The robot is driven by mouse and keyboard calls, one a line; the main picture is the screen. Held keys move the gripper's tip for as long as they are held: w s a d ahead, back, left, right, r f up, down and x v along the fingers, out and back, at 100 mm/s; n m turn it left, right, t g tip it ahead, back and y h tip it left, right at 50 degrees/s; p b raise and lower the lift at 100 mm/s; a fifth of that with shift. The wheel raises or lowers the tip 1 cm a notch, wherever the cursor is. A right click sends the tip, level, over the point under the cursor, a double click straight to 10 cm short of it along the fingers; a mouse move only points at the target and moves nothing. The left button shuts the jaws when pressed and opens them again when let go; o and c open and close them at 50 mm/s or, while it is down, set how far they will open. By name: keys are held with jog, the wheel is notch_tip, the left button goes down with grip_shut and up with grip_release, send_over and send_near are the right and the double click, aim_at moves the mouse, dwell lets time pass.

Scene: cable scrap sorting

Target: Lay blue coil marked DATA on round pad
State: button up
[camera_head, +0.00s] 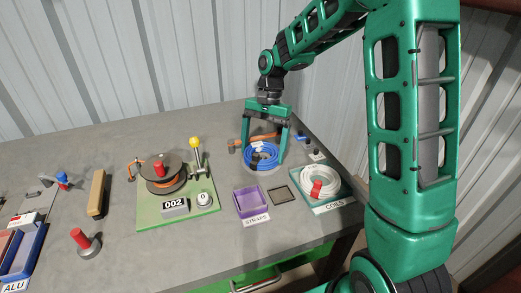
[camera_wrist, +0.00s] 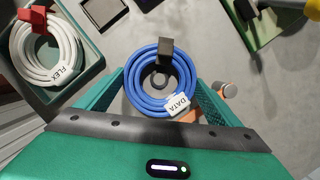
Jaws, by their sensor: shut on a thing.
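The blue coil (camera_head: 261,148) is between the two fingers of my gripper (camera_head: 266,158), which is shut on it, at the back right of the table. In the wrist view the coil (camera_wrist: 136,82) shows a white DATA tag (camera_wrist: 178,104) and a dark tie (camera_wrist: 166,47). A grey round pad (camera_head: 268,171) shows just under the coil in the head view, mostly hidden by it. I cannot tell whether the coil touches the pad or hangs slightly above it.
A white coil with a red tie and FLEX tag lies in the green COILS tray (camera_head: 318,207). A purple STRAPS tray (camera_head: 240,205) and a dark square pad (camera_head: 279,194) stand in front. A spool on a green board (camera_head: 150,216) is to the left. Small knobs stand at the right.

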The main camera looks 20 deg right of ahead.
aim_at(267, 146)
jog(key=shift+f, duration=0.25)
jog(key=o, duration=1.2)
jog(key=shift+c, duration=0.2)
jog(key=v, duration=1.2)
jog(key=s+d+f+n, duration=0.1)
jog(key=s+d, duration=0.4)
jog(key=s, duration=0.6)
jog(key=s+d+f+t+h, duration=0.1)
jog(key=s+d, duration=0.4)
jog(key=s, duration=0.6)
jog(key=s+d+f+n+t+h, duration=0.1)
jog(key=s+d, duration=0.3)
jog(key=s, duration=0.7)
jog(key=shift+s+d+f+n, duration=0.3)
jog(key=shift+s+d+f, duration=0.1)
jog(key=shift+f, duration=0.45)
